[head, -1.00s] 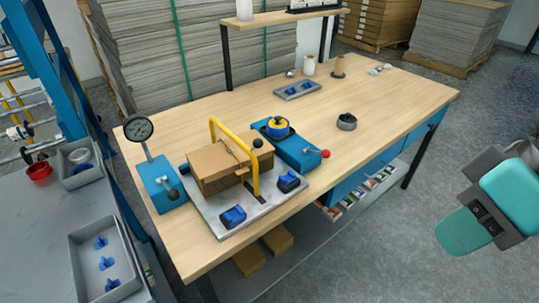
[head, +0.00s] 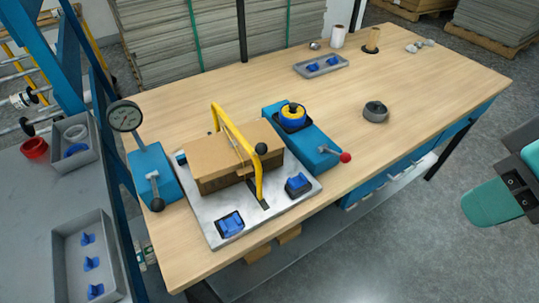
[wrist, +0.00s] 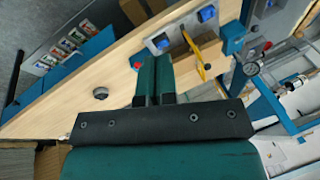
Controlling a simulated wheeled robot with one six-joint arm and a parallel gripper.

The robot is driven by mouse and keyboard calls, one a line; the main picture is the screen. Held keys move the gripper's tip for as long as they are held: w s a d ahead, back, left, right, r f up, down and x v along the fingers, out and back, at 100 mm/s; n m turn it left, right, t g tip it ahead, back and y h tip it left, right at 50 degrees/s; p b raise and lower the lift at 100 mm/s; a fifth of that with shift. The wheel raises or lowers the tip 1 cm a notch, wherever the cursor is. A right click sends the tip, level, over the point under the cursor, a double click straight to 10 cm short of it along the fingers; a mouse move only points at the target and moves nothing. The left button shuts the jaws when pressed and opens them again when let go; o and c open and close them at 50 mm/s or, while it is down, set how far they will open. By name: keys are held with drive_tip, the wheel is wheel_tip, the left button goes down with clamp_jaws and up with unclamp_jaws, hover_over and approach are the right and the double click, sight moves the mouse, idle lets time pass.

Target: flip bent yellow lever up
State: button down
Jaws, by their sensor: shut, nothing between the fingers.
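In the head view only teal and dark parts of my arm show at the right edge.
Blue rocker switches (head: 230,223) sit on the plate. A gauge (head: 126,116) on a blue base stands left of it, and a blue unit with a red-knobbed handle (head: 345,157) right. A dark round part (head: 375,111) lies on the table; the table's right half is mostly clear.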

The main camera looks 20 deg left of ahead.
drive_tip(key=w+a+f+t+y+b, duration=0.35)
drive_tip(key=a+f+y+b, duration=1.05)
drive_tip(key=b, duration=1.6)
drive_tip(key=w+a+f+m+t+y+b, duration=0.1)
drive_tip(key=f+m+b, duration=0.4)
drive_tip(key=b, duration=0.6)
drive_tip(key=w+a+f+m+t+y+b, duration=0.1)
drive_tip(key=f+m+t+b, duration=0.4)
drive_tip(key=b, duration=0.7)
drive_tip(key=shift+w+a+f+m+t+y+b, duration=0.35)
drive_tip(key=shift+a+f+t+y, duration=0.35)
drive_tip(key=shift+y, duration=0.5)
drive_tip(key=shift+r, duration=0.15)
drive_tip(key=p+x, duration=1.2)
drive_tip(key=x, duration=0.2)
